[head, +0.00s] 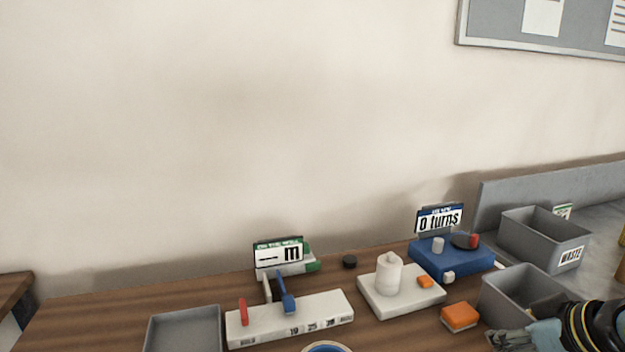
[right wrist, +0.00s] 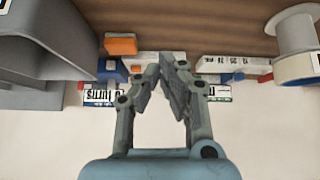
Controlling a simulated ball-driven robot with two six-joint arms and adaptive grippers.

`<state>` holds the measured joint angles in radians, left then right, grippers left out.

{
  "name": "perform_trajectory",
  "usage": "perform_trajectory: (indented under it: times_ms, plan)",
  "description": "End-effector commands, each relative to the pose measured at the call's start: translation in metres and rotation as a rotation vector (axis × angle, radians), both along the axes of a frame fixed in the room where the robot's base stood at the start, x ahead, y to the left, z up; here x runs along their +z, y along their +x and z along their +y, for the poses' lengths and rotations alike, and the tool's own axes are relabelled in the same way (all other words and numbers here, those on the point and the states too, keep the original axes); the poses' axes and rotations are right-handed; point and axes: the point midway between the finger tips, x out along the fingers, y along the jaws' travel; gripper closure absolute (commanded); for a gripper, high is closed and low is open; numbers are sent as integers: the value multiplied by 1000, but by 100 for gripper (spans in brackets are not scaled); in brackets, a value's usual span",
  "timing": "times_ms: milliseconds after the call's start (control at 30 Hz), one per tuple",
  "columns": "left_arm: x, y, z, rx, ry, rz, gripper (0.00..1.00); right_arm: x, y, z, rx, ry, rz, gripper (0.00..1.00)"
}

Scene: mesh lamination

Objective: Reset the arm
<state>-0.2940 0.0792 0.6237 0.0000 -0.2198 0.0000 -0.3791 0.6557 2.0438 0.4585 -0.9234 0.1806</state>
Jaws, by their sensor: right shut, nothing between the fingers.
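My right gripper (head: 500,339) shows at the lower right of the head view, beside the front grey bin. In the right wrist view my right gripper (right wrist: 165,75) has its two fingers closed together at the tips with nothing held. My left gripper is not in view.
Two grey bins (head: 510,285), one marked WASTE (head: 545,225), stand at the right. A blue device (head: 455,262) with a "0 turns" sign, a white base with a white cylinder (head: 388,275), an orange block (head: 460,317), a white numbered block (head: 320,308) and a grey tray (head: 185,318) sit on the wooden table.

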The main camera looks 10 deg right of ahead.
Motion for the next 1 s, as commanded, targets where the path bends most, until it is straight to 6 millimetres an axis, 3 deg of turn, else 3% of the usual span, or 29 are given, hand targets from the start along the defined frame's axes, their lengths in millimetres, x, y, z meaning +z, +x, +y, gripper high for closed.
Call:
perform_trajectory:
  times_ms: [100, 300, 767, 1000]
  plan:
    - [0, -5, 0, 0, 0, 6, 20, -5, -24, 26, 9, -11, 50, 100]
    - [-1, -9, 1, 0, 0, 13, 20, -5, -63, 58, 6, -47, 133, 100]
    - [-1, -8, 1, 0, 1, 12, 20, 25, -154, 98, -97, -96, 340, 100]
    - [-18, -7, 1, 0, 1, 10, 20, -48, -142, 91, -101, -103, 367, 100]
